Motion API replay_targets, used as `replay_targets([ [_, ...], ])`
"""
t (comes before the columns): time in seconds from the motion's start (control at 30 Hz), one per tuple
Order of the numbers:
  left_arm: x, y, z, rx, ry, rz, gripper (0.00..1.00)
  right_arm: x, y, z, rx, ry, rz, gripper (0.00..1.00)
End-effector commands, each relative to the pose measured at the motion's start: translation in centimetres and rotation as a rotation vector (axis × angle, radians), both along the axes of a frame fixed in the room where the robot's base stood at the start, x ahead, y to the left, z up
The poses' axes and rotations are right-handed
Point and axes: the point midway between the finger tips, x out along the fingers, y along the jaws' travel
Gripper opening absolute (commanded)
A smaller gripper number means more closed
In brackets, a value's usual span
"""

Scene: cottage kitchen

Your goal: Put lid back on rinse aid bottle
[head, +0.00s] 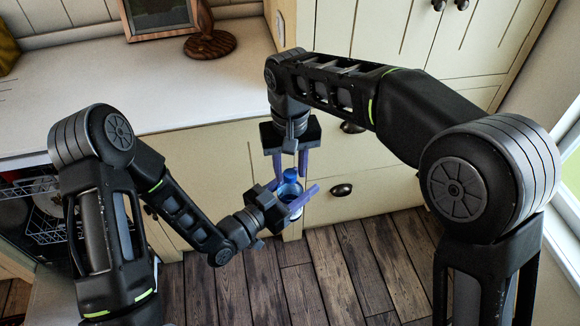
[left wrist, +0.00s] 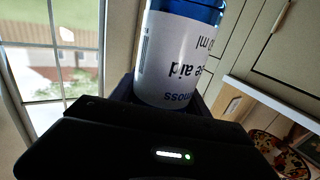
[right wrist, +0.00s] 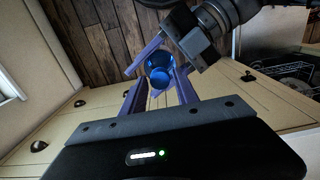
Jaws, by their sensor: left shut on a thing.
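The rinse aid bottle (head: 290,190) is translucent blue with a white label, which fills the upper middle of the left wrist view (left wrist: 180,60). My left gripper (head: 297,201) is shut on the bottle, its fingers around the body from the left. The small blue lid (right wrist: 162,76) shows above the bottle's blue shoulder. My right gripper (head: 290,165) points down over the bottle, with its fingertips on either side of the lid. I cannot tell whether they press on the lid, or whether the lid touches the neck.
The white countertop (head: 150,90) lies behind, with a wooden stand (head: 208,42) and a picture frame (head: 160,15). Cream drawers (head: 370,190) stand just behind the grippers. An open dishwasher rack (head: 45,200) is at left. The wooden floor (head: 320,270) below is clear.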

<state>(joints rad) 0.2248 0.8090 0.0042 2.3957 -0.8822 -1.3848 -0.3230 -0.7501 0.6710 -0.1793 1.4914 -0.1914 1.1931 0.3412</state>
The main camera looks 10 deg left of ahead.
Motion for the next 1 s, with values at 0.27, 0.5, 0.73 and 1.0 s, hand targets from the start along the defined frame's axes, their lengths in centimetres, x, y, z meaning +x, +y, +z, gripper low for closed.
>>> replay_targets([
  [0.27,0.0,0.0,0.0,-0.001,-0.001,0.0,0.0,0.0,0.0,0.0,0.0,0.001,0.002,0.46],
  [0.5,0.0,0.0,0.0,-0.001,-0.001,0.0,0.0,0.0,0.1,1.1,0.001,-0.001,0.002,0.46],
  [0.73,0.0,0.0,0.0,-0.001,-0.001,0.0,0.0,0.0,0.1,3.9,0.002,-0.002,0.003,0.46],
  [1.0,0.0,0.0,0.0,-0.001,-0.001,0.0,0.0,-0.1,0.0,4.5,0.0,0.001,0.003,0.46],
])
